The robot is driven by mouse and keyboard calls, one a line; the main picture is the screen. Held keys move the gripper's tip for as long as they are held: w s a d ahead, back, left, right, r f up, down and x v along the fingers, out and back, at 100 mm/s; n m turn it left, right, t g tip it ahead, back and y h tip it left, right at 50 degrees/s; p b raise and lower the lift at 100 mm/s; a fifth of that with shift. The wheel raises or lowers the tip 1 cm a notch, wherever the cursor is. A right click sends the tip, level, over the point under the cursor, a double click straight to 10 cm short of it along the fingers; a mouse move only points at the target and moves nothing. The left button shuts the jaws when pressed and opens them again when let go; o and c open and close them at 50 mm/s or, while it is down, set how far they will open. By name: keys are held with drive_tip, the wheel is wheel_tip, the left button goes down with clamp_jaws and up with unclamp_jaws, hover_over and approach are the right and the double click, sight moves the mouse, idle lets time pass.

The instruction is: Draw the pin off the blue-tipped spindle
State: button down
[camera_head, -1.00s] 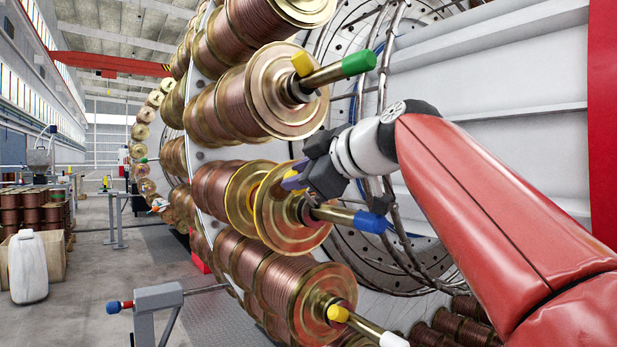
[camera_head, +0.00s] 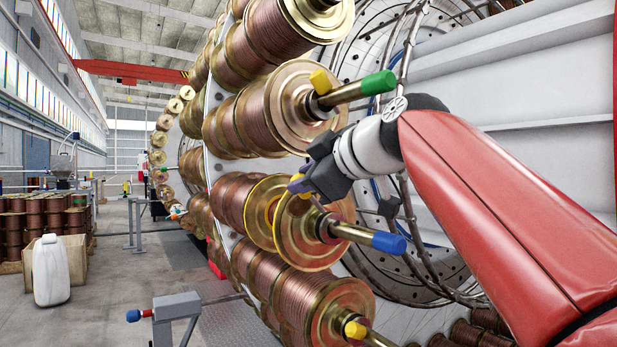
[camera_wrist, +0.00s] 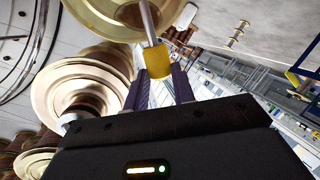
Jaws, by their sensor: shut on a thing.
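The blue-tipped spindle (camera_head: 372,237) sticks out toward the lower right from a copper wire spool with brass flanges (camera_head: 300,232). My gripper (camera_head: 299,180) is above and left of this spindle, in front of the spool's flange. In the wrist view my gripper's two purple fingers (camera_wrist: 159,76) are shut on the pin's yellow head (camera_wrist: 158,60). The pin's bright metal shank (camera_wrist: 148,20) runs from the head up past a brass flange. In the head view the yellow head (camera_head: 296,186) shows beside the fingers. Whether the shank is still in the spindle, I cannot tell.
A green-tipped spindle (camera_head: 360,90) with its own yellow-headed pin (camera_head: 321,81) juts out above. Another yellow pin head (camera_head: 355,330) is on the spindle below. A grey stand (camera_head: 177,306) is at lower left. The floor to the left has free room.

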drive_tip(key=s+a, duration=0.6)
drive_tip(key=a, duration=0.3)
drive_tip(key=shift+s+a, duration=0.35)
drive_tip(key=shift+a, duration=0.05)
